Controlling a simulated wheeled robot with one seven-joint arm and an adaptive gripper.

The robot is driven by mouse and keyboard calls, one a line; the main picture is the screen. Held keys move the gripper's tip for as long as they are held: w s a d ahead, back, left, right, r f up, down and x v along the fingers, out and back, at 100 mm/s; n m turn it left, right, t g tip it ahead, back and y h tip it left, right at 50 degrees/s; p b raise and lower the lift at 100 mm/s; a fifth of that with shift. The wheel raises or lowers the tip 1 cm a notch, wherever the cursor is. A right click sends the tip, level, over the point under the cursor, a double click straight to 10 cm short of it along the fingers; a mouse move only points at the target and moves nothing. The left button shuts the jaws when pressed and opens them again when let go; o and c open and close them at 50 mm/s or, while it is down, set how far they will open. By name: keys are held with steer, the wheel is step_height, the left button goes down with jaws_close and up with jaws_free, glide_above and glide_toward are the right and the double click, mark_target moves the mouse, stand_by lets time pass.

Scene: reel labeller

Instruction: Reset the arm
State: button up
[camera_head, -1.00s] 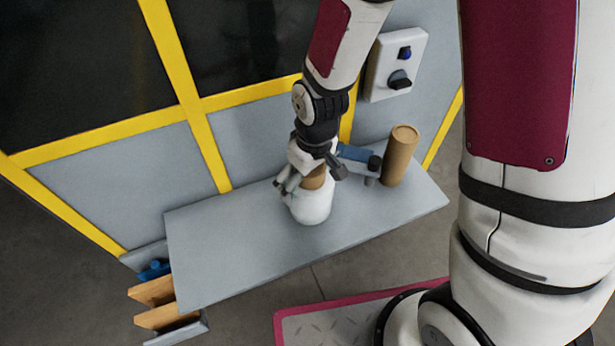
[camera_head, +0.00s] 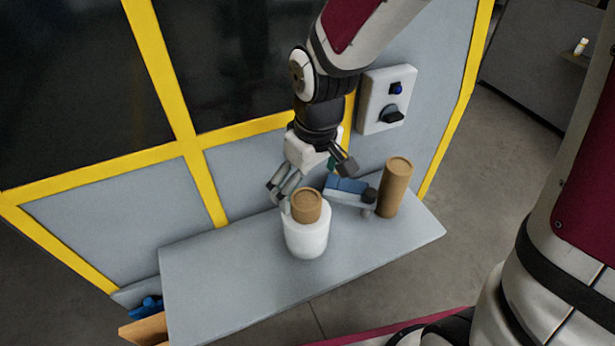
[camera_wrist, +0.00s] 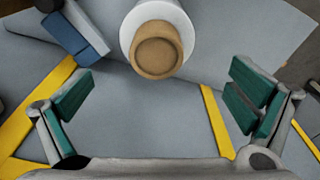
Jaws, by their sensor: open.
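My gripper (camera_head: 308,182) is open and empty. In the head view it hangs just above and behind a white reel (camera_head: 306,236) with a brown core (camera_head: 306,204) standing up out of it. The reel stands upright on the grey shelf (camera_head: 225,272). In the wrist view my green-padded fingers (camera_wrist: 160,106) are spread wide, with nothing between them. The white reel (camera_wrist: 183,22) and its brown core (camera_wrist: 157,48) show beyond them at the top middle, apart from both fingers.
A brown tube (camera_head: 395,187) stands upright at the shelf's right. A blue and grey device (camera_head: 347,190) lies between it and the reel. A white control box (camera_head: 387,100) with knobs is on the yellow-framed wall. Wooden and blue items (camera_head: 147,318) sit below the shelf's left end.

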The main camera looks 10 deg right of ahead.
steer(key=shift+r, duration=0.5)
steer(key=s+d+r+m+t, duration=0.2)
steer(key=s+d+r+m, duration=0.1)
steer(key=s+d+r, duration=0.2)
steer(key=s+d+r+m+t, duration=0.1)
steer(key=s+d+r+m, duration=0.2)
steer(key=s+d+r, duration=0.3)
step_height(320, 180, up, 5)
steer(key=s, duration=0.2)
steer(key=shift+s+d+r+t+h, duration=0.15)
steer(key=shift+s+d+t+h, duration=0.05)
steer(key=shift+s+t+h, duration=0.2)
stand_by(0.6)
